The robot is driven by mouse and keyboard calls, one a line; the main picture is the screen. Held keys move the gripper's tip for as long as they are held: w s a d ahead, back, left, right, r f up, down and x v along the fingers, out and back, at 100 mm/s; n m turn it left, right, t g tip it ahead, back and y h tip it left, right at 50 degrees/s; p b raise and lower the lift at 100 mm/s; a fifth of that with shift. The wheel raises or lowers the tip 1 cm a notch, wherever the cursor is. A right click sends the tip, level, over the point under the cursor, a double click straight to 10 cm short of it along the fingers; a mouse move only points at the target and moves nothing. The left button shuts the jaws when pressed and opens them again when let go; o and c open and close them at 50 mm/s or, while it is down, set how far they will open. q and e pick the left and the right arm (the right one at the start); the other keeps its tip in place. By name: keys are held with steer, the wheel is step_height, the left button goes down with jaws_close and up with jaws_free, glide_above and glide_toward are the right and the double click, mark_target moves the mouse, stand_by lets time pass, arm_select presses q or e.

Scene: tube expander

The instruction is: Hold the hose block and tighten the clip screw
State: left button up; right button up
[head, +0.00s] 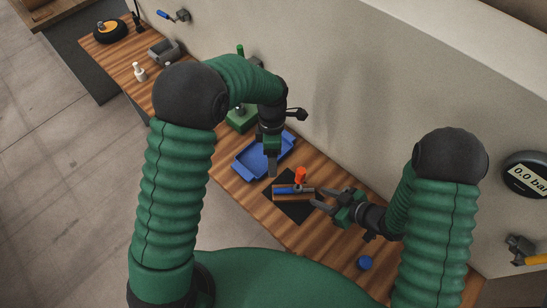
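A small block assembly (282,194) lies on a black mat (297,213) on the wooden bench, with a blue hose-like piece (284,189) along it. An orange knob-like piece (300,175) stands upright at its back; I cannot make out the clip screw. My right gripper (319,198) is at the mat's right side, its fingers apart and pointing left at the assembly's right end. I cannot tell whether it touches. My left gripper (272,170) points down near the blue tray, behind and left of the assembly; its fingers look narrow and their gap is unclear.
A blue tray (245,171) lies left of the mat. A green device (241,122) stands behind it by the wall. A blue round cap (364,262) sits at the bench's front right.

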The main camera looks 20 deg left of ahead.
mark_target(274, 188)
arm_select(q)
steer(key=s+f, duration=0.1)
steer(key=f, duration=0.4)
steer(key=s+f, duration=0.1)
steer(key=f, duration=0.5)
steer(key=d+f, duration=0.1)
steer(key=f, duration=0.4)
steer(key=shift+s+f, duration=0.4)
steer(key=shift+c, duration=0.4)
steer(key=c, duration=1)
jaws_close()
stand_by(0.4)
